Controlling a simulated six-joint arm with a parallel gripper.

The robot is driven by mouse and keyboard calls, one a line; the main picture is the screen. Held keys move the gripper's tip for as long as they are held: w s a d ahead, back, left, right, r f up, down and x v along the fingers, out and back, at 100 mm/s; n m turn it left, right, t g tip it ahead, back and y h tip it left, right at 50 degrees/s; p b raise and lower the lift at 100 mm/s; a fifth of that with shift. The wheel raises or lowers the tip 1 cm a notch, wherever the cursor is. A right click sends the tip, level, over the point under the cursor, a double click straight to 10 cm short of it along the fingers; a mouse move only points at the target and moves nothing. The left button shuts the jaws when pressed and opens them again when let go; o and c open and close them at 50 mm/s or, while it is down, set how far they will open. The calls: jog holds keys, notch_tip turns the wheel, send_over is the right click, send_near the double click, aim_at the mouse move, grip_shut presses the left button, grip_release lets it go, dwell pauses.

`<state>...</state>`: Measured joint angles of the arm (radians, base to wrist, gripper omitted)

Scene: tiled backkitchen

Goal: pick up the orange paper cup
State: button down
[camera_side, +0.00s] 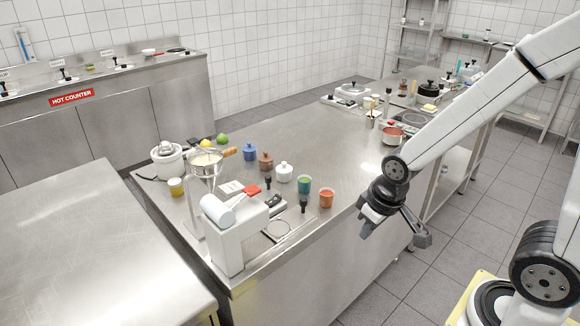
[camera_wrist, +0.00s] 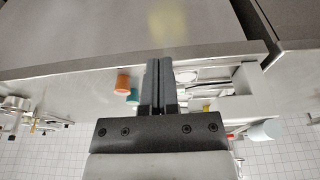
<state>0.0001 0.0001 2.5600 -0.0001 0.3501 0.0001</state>
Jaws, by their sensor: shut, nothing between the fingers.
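The orange paper cup (camera_side: 326,198) stands upright on the steel counter (camera_side: 300,137), near its front edge, just right of a teal-green cup (camera_side: 304,184). In the wrist view the orange cup (camera_wrist: 123,83) shows left of my fingers, with part of the green cup (camera_wrist: 132,97) beside it. My gripper (camera_side: 365,228) is in the air in front of the counter edge, to the right of the orange cup and apart from it. Its fingers (camera_wrist: 158,66) are together in the wrist view and hold nothing.
A white machine (camera_side: 232,235) stands at the counter's near left corner. A red pot (camera_side: 392,135) stands farther right. The counter between the pots and the red pot is clear.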

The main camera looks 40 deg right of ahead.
grip_release()
jog(key=shift+w, duration=0.1)
jog(key=m+g, duration=0.3)
jog(key=m, duration=2)
send_over(326, 197)
jog(key=w+d, duration=0.1)
jog(key=d, duration=0.1)
notch_tip(326, 197, down, 3)
jog(key=shift+n, duration=0.3)
jog(key=shift+w+a+f, duration=0.1)
jog(key=shift+a+f, duration=0.05)
jog(key=shift+f, duration=3.65)
